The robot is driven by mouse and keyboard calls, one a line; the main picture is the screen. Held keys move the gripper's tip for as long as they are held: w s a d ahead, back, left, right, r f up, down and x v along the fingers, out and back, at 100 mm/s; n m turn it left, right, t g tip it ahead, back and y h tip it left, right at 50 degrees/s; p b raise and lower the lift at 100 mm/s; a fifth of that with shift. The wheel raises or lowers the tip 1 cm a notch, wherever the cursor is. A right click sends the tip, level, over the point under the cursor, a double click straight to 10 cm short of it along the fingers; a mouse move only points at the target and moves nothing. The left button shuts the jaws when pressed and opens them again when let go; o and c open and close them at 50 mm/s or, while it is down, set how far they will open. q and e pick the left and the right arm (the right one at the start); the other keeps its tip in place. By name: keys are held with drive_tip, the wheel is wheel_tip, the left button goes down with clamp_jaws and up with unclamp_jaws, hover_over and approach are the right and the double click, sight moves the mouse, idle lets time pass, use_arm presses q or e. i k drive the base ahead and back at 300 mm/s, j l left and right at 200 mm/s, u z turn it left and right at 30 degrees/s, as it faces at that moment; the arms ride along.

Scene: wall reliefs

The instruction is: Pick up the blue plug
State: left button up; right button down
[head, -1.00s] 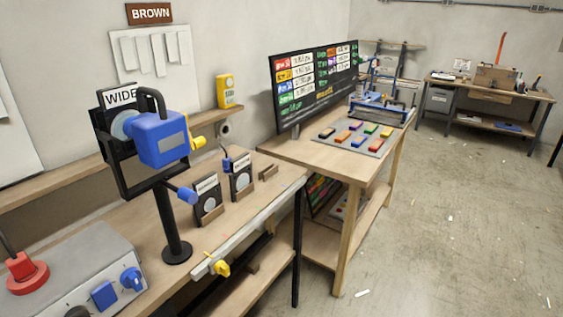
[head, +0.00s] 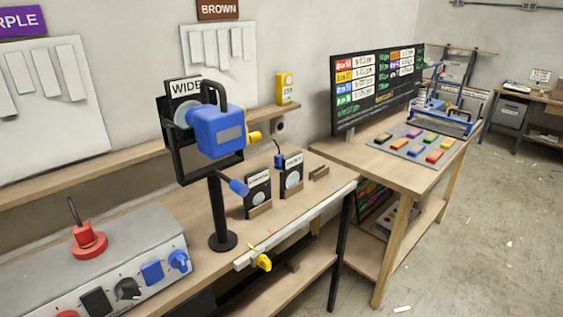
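A small blue piece with a thin dark stem or cable (head: 278,160) stands at the back of the wooden bench, behind the dark cards. It looks like a blue plug, but it is too small to be sure. On the grey box at the lower left, a blue square piece (head: 152,272) and a blue round piece (head: 179,261) sit on the sloped front. I cannot tell if either is a plug. A red plug-like piece with a dark cable (head: 87,238) stands on the box top. Neither of my grippers is in view.
A blue lamp-like device (head: 218,130) on a black post stands on the bench (head: 190,213). Two dark cards (head: 257,190) stand in wooden holders to its right. A second table (head: 375,170) holds a screen (head: 375,85) and coloured blocks. The floor (head: 470,240) at right is mostly clear.

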sight(277, 157)
drive_tip(key=i+l+z, duration=0.1)
drive_tip(key=i+l, duration=1.05)
drive_tip(key=i, duration=0.2)
drive_tip(key=l+z, duration=0.05)
